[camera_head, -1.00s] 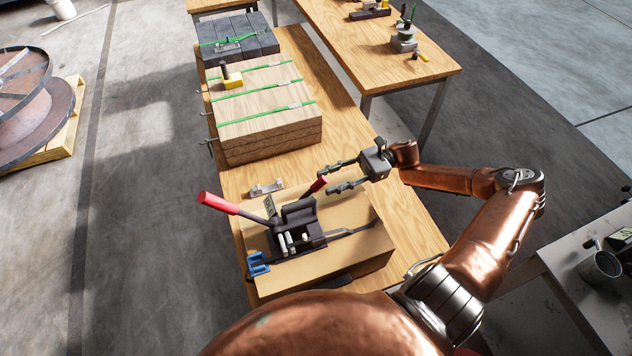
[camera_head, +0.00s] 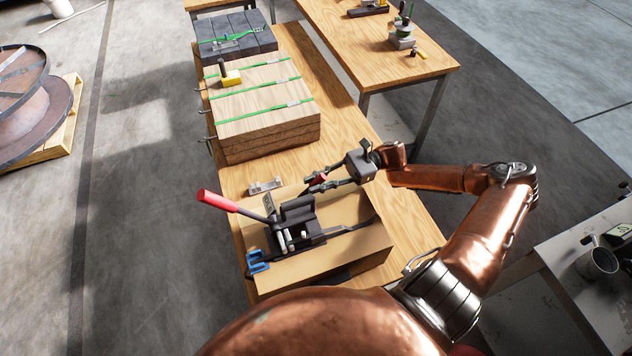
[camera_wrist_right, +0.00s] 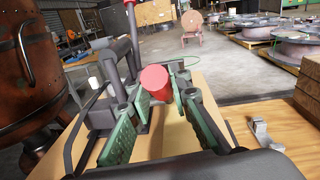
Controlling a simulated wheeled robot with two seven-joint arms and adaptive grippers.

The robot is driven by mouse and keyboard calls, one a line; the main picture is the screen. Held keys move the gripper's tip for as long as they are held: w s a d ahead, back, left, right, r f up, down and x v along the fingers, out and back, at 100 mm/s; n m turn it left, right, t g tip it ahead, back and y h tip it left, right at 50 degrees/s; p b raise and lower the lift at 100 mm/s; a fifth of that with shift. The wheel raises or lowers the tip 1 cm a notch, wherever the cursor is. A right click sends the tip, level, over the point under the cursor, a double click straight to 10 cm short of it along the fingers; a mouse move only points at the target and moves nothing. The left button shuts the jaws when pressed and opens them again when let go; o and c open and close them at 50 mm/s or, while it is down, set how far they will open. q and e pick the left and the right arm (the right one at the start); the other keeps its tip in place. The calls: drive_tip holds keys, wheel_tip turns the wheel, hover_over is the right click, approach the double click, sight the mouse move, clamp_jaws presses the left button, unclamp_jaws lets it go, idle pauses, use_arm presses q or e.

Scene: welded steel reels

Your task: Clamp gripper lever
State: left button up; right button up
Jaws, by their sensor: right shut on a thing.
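A dark strapping tool (camera_head: 297,222) sits on a cardboard box (camera_head: 350,262) on the near end of the wooden table. Its long handle with a red grip (camera_head: 217,201) points left. Its short gripper lever has a red knob (camera_head: 318,181), partly hidden by the fingers in the head view. My right gripper (camera_head: 321,184) is shut on that lever, coming in from the right. In the right wrist view the red knob (camera_wrist_right: 155,80) lies between the green finger pads. My left gripper is not in view.
A metal seal (camera_head: 265,187) lies beside the tool, and a blue clip (camera_head: 257,262) is at the box's left edge. Green-strapped boards (camera_head: 265,110) stand further back on the table. A second table (camera_head: 420,65) holds small tools. A cable reel (camera_head: 30,110) is on the floor left.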

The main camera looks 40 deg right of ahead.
clamp_jaws()
drive_tip(key=shift+d+f+y+b, duration=0.1)
drive_tip(key=shift+f+y+b, duration=0.2)
drive_tip(key=shift+b, duration=0.1)
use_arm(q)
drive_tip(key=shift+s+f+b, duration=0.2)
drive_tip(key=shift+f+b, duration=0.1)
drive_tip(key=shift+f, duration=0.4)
use_arm(e)
drive_tip(key=shift+d+y, duration=0.25)
drive_tip(key=shift+y, duration=0.15)
